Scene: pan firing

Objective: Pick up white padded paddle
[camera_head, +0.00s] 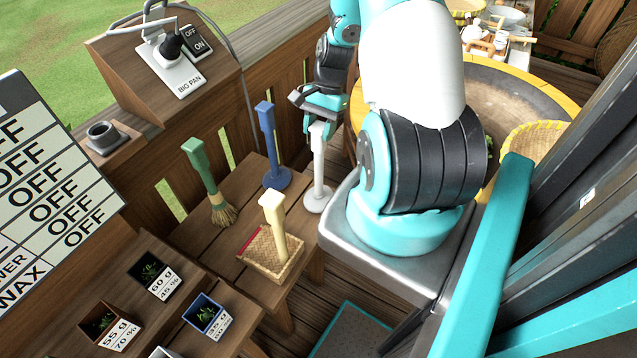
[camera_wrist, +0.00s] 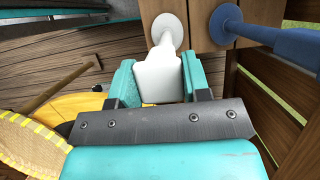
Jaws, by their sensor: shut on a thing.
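The white padded paddle (camera_head: 318,165) is upright, its round base down, at the right end of the wooden bench. My gripper (camera_head: 322,118) is shut on the top of its handle. In the wrist view, the white handle (camera_wrist: 160,78) sits between my two teal fingers, with the round white base beyond it. I cannot tell whether the base touches the bench.
A blue paddle (camera_head: 267,145) stands just left of the white one; it also shows in the wrist view (camera_wrist: 270,35). A green-handled brush (camera_head: 205,180) and a cream-handled tool in a woven tray (camera_head: 254,262) share the bench (camera_head: 222,262). The big pan (camera_head: 510,105) is at right.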

